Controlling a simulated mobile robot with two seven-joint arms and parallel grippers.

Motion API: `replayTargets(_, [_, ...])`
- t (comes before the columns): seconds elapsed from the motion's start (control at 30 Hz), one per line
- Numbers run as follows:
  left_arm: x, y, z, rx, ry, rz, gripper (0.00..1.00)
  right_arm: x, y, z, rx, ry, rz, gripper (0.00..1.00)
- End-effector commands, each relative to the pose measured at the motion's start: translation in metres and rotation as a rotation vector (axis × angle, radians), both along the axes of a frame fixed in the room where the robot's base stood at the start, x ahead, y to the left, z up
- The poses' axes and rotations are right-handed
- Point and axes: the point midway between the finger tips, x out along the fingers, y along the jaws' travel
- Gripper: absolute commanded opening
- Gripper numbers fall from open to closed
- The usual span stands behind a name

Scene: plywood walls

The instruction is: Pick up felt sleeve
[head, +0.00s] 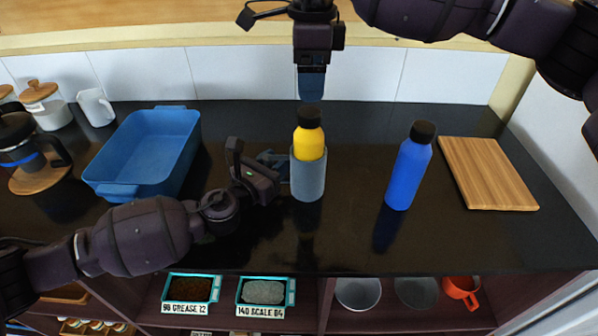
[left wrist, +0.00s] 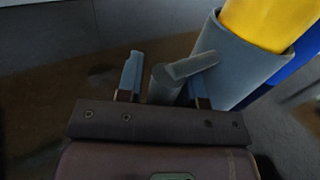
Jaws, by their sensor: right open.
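The felt sleeve (head: 307,180) is a grey-blue upright cylinder on the dark counter, around the lower part of a yellow bottle (head: 309,142) with a black cap. In the left wrist view the sleeve (left wrist: 232,62) is at the upper right, with a grey handle-like piece (left wrist: 183,70) sticking out from its side. My left gripper (head: 275,161) is at the sleeve's left side. Its fingers (left wrist: 165,85) are apart with the grey piece between them, nearer the right finger. My right gripper (head: 311,84) is open, pointing down above the bottle's cap.
A blue bottle (head: 409,168) stands to the right, before a wooden board (head: 487,173). A blue basin (head: 146,152), a white mug (head: 96,107) and a coffee press (head: 22,150) are at left. Labelled trays and bowls sit on the shelf below. The counter between the sleeve and blue bottle is clear.

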Motion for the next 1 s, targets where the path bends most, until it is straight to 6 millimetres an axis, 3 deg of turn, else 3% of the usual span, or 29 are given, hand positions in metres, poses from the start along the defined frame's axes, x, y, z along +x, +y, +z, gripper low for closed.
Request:
replayTargets(0.03, [0.000, 0.000, 0.000, 0.000, 0.000, 0.000, 0.26, 0.000, 0.000, 0.000, 0.000, 0.000, 0.000, 0.78])
replayTargets(0.2, [0.000, 0.000, 0.000, 0.000, 0.000, 0.000, 0.00, 0.000, 0.000, 0.000, 0.000, 0.000, 0.000, 0.78])
replayTargets(0.57, [0.001, 0.000, 0.009, -0.002, -0.005, 0.000, 0.00, 0.000, 0.000, 0.000, 0.000, 0.000, 0.000, 0.78])
replayTargets(1.0, [0.000, 0.000, 0.080, -0.001, -0.005, -0.002, 0.00, 0.000, 0.000, 0.000, 0.000, 0.000, 0.000, 0.78])
